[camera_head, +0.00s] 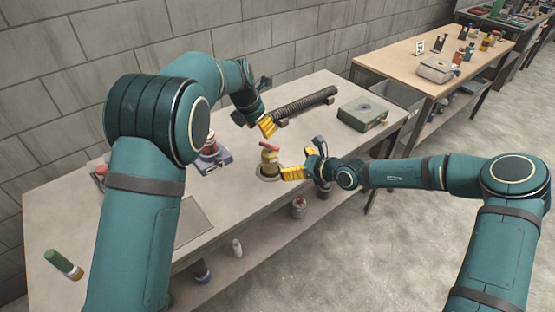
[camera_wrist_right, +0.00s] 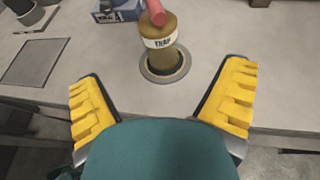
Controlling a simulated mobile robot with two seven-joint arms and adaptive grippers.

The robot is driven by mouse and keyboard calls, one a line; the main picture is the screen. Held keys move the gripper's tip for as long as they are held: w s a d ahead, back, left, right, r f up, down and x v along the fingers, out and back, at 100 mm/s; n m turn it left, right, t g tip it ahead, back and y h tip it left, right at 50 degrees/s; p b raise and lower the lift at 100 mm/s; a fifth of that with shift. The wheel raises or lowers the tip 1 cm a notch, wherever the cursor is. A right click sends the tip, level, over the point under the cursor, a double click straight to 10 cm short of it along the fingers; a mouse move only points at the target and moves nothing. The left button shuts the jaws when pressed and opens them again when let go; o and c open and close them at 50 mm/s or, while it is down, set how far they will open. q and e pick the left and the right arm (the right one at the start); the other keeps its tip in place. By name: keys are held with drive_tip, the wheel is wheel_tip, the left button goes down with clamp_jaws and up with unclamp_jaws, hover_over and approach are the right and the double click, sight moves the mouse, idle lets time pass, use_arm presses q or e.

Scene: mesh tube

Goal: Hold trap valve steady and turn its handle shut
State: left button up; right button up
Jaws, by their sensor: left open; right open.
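The trap valve (camera_head: 269,160) is a brass-coloured body with a red handle (camera_head: 270,145) on top. It stands upright in a round socket (camera_head: 262,178) near the front edge of the grey bench. In the right wrist view the valve (camera_wrist_right: 159,55) shows a white "TRAP" label, and its red handle (camera_wrist_right: 155,12) is cut off by the top edge. My left gripper (camera_head: 266,124), with yellow fingers, is open above and behind the valve, apart from it. My right gripper (camera_head: 291,173) is open in front and to the right of the valve. Its fingers (camera_wrist_right: 162,95) are spread with the valve beyond them.
A dark ribbed hose (camera_head: 304,103) lies at the back of the bench (camera_head: 225,230). A green box (camera_head: 363,113) sits at the right end. A blue box (camera_head: 213,161) stands left of the valve. A green cylinder (camera_head: 58,260) lies far left.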

sight(269, 158)
drive_tip(key=x, duration=1.1)
drive_tip(key=shift+a+f, duration=0.15)
drive_tip(key=shift+f, duration=0.1)
drive_tip(key=c, duration=1.4)
